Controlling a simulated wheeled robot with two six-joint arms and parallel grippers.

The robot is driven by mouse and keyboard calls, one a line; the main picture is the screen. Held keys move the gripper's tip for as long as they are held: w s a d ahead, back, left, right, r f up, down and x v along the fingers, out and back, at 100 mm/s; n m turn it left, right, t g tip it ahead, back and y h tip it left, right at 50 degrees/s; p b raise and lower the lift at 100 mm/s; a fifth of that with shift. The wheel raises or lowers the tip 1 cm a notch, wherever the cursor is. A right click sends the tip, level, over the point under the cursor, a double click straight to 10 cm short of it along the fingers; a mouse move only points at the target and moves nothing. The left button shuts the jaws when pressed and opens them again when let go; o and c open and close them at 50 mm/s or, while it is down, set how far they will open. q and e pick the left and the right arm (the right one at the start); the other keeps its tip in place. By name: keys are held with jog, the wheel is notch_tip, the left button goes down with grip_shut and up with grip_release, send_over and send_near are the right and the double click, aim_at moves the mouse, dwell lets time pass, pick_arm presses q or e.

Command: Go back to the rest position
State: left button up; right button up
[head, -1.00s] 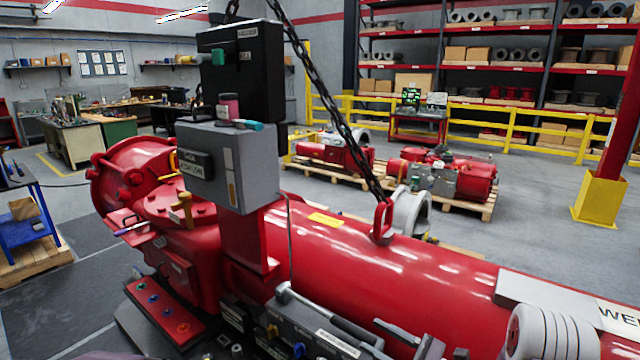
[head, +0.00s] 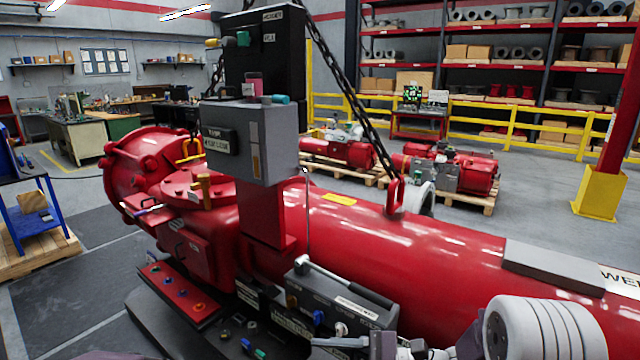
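The large red valve actuator (head: 420,245) fills the middle, with a grey control box (head: 240,145) and a black box (head: 285,55) mounted above it. My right arm comes in at the lower right. My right gripper (head: 365,346) is at the bottom edge, just in front of the actuator's dark lower panel (head: 340,300) with the long-handled lever. It is partly cut off, and its opening is unclear. I see nothing held in it. My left gripper is not in view.
A red strip with coloured buttons (head: 180,292) and a dark base with small loose parts lie at lower left. A chain (head: 345,95) runs down to the lifting eye. A blue cart (head: 35,215) stands at far left.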

jog(key=s+f+n+g+h+b, duration=0.3)
jog(key=s+f+n+g+h, duration=0.35)
jog(key=s+f, duration=0.55)
jog(key=s+d+f+n+h+b, duration=0.1)
jog(key=s+d+f+n+h, duration=0.15)
jog(key=d+f+h, duration=0.2)
jog(key=w+d+f+n+t+h, duration=0.2)
jog(key=d+h, duration=0.1)
jog(key=d, duration=0.3)
jog(key=w+d+f+n+t+h, duration=0.2)
jog(key=w+d+t+h, duration=0.1)
jog(key=d, duration=0.3)
jog(key=shift+w, duration=0.35)
jog(key=shift+s+d+t, duration=0.1)
jog(key=shift+t, duration=0.15)
